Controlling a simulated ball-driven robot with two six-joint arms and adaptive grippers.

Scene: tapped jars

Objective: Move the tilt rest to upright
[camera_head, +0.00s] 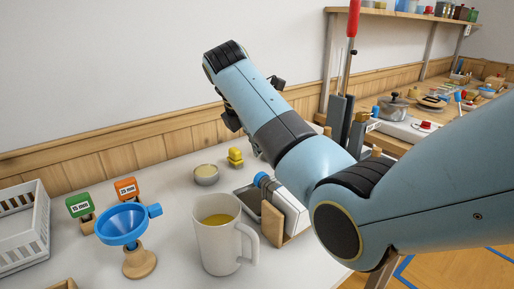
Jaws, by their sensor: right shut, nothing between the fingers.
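What looks like the tilt rest (272,224) is a wooden piece with pale panels, standing on the white table just right of the mug. A blue knob (262,180) shows at its upper left. My arm hides part of this area, and I cannot tell the exact angle of the rest. My right gripper (231,118) is mostly hidden behind my pale blue forearm, above and behind the rest and apart from it. It is shut and empty. My left gripper is out of view.
A white mug (218,235) of yellow liquid stands close to the rest. A blue funnel (122,224) on a wooden stand, green (79,205) and orange (126,189) tags, a white basket (22,232), a small bowl (206,174) and a yellow item (235,156) are around it.

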